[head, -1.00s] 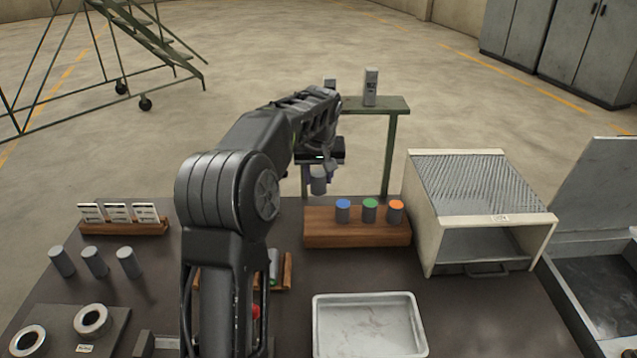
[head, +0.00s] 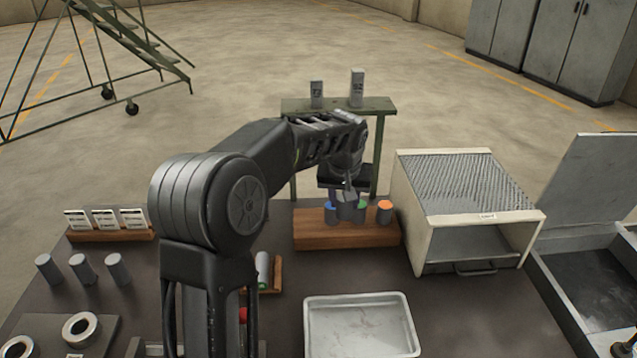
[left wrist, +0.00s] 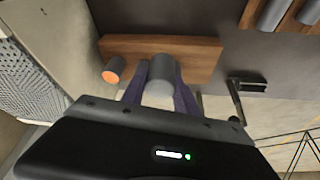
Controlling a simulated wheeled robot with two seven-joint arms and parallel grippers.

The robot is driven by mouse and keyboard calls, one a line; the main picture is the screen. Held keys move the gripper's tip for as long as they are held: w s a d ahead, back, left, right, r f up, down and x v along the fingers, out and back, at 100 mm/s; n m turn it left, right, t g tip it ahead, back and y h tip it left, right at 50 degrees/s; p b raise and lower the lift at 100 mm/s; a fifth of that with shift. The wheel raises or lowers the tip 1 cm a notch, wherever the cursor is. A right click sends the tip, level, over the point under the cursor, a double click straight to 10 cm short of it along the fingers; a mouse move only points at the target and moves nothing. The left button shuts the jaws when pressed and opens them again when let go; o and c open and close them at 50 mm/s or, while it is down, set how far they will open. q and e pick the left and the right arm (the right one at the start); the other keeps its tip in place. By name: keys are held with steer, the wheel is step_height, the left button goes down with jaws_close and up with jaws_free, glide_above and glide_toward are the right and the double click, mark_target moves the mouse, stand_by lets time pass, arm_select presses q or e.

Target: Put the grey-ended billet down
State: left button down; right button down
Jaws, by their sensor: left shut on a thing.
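My left gripper (head: 345,194) is shut on a grey-ended billet (head: 346,210) and holds it roughly upright at the wooden block (head: 345,238). In the left wrist view the billet (left wrist: 161,70) sits between the two fingers, with the block (left wrist: 207,55) behind it. I cannot tell whether the held billet touches the block. My right gripper is not in view.
A cream furnace box (head: 405,225) stands close right of the block. A pale metal tray (head: 413,310) lies in front. Several grey billets (head: 82,268) stand at the left, below a card rack (head: 105,236). A green stand (head: 290,104) rises behind the block. My left arm hides part of the table.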

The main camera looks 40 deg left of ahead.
arm_select(q)
steer(key=s+d+f+m+h, duration=0.1)
steer(key=s+d+m, duration=0.1)
steer(key=d, duration=0.7)
steer(key=s+d+f+m+h, duration=0.1)
steer(key=s+d+f+m, duration=0.1)
steer(key=d, duration=0.8)
steer(key=shift+s+f+m+t, duration=0.3)
steer(key=shift+s+m, duration=0.4)
steer(key=shift+s, duration=0.4)
